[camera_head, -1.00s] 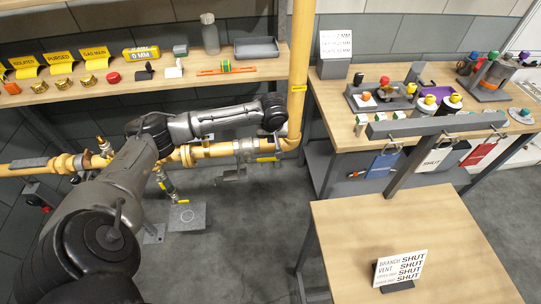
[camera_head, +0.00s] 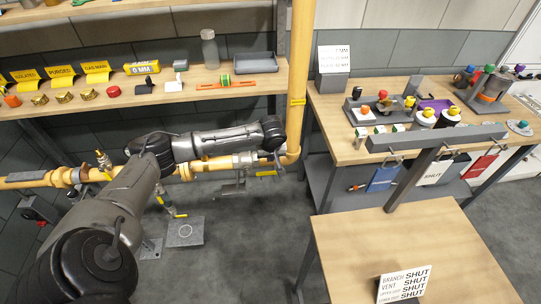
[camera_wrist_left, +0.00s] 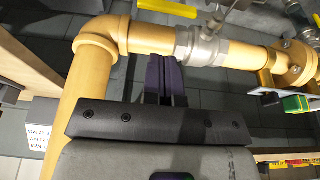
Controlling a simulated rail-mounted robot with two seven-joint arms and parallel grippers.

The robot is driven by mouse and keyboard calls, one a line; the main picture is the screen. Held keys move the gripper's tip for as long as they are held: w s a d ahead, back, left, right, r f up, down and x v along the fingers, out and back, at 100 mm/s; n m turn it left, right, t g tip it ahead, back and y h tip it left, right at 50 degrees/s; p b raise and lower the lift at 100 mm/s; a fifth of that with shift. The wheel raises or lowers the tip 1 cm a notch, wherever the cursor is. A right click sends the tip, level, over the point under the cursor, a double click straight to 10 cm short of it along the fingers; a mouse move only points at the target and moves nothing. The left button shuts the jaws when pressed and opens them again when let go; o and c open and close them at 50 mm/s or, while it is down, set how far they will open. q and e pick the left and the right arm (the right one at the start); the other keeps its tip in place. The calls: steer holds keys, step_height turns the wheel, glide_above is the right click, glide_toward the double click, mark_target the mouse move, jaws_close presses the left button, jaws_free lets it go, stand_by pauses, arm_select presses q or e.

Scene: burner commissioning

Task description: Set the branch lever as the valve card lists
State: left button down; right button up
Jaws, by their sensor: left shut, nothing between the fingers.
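The valve card (camera_head: 405,284) stands on the front table in the head view; it reads BRANCH SHUT and VENT SHUT, with smaller lines below also ending in SHUT. A yellow lever (camera_head: 266,173) sits below the yellow pipe near the elbow, beside a grey valve body (camera_head: 243,160). The lever (camera_wrist_left: 168,8) and valve body (camera_wrist_left: 200,48) also show in the left wrist view. I cannot tell which lever is the branch one. My left gripper (camera_head: 278,154) is by the elbow; its dark fingers (camera_wrist_left: 165,75) are shut and empty, apart from the lever. My right gripper is out of view.
Another yellow-handled valve (camera_head: 174,212) hangs lower left, above a grey floor plate (camera_head: 185,232). The shelf (camera_head: 140,100) with signs and fittings runs above my arm. A vertical yellow pipe (camera_head: 299,70) rises beside the gripper. The workbench (camera_head: 400,90) stands right.

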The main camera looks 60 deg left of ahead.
mark_target(269, 172)
arm_select(q)
steer(key=shift+s+d+b+x, duration=0.15)
steer(key=shift+b+x, duration=0.2)
steer(key=shift+x, duration=1.25)
steer(key=shift+d+b+x, duration=0.2)
steer(key=shift+b+x, duration=0.2)
steer(key=shift+x, duration=1.15)
steer(key=shift+s+d+b+x, duration=0.15)
steer(key=shift+b+x, duration=0.2)
steer(key=shift+x, duration=1.25)
steer(key=shift+f, duration=0.15)
